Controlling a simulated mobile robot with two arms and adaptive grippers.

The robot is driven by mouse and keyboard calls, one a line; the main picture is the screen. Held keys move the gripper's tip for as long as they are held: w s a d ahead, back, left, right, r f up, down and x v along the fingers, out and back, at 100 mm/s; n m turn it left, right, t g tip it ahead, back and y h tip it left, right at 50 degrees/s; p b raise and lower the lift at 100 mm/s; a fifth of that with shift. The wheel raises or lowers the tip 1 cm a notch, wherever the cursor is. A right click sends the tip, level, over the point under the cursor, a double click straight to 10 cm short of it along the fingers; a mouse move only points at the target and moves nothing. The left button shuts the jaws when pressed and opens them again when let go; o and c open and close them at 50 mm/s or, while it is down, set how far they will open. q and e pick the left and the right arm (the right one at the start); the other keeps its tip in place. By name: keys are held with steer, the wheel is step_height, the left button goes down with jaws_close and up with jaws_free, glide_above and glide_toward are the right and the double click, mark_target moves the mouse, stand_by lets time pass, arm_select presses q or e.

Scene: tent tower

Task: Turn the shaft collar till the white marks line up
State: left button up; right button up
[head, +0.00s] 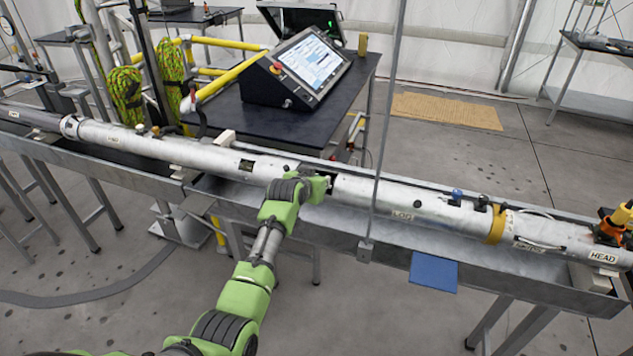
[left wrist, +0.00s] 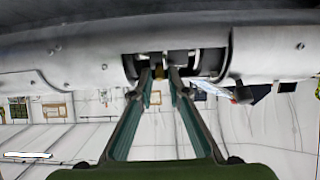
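A long silver tube (head: 365,190) lies along a metal trough. It has a dark window (head: 247,165) left of my arm and an opening at my left gripper (head: 325,183). In the left wrist view, the tube (left wrist: 70,62) fills the top, and the two fingertips of my left gripper (left wrist: 161,76) reach up into its opening (left wrist: 190,62). Dark and metallic parts show inside, with something small and yellowish between the tips. A gap shows between the fingertips; I cannot tell whether they grip anything. I cannot make out the collar or the white marks. My right gripper is not in view.
The metal trough (head: 480,262) runs across the view on legs. A thin vertical rod (head: 385,120) stands in front of the tube, right of my gripper. A blue plate (head: 433,272) hangs at the trough's front. A console (head: 300,68) sits on a dark table behind.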

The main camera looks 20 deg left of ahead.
arm_select(q)
steer(key=v, duration=1.2)
steer(key=shift+w+f, duration=0.1)
steer(key=s+d+f+g+b, duration=0.1)
steer(key=s+f, duration=0.3)
steer(key=f, duration=0.7)
steer(key=s+f+g, duration=0.2)
steer(key=s+f, duration=0.1)
steer(key=f, duration=0.7)
steer(key=s+d+f+g+b, duration=0.1)
steer(key=s+f, duration=0.3)
steer(key=f, duration=0.7)
steer(key=s+f+m+g+b, duration=0.1)
steer(key=s+f+g, duration=0.2)
steer(key=s+f, duration=1.5)
steer(key=s+f+g, duration=0.1)
steer(key=s+f, duration=0.3)
steer(key=s, duration=0.6)
steer(key=s+a+f+g+b, duration=0.1)
steer(key=s+f, duration=0.3)
steer(key=s, duration=0.7)
steer(key=s+a+f+m+g, duration=0.1)
steer(key=s+f, duration=0.4)
steer(key=s, duration=0.5)
steer(key=shift+s+g, duration=0.4)
steer(key=shift+g, duration=0.1)
steer(key=shift+w, duration=0.1)
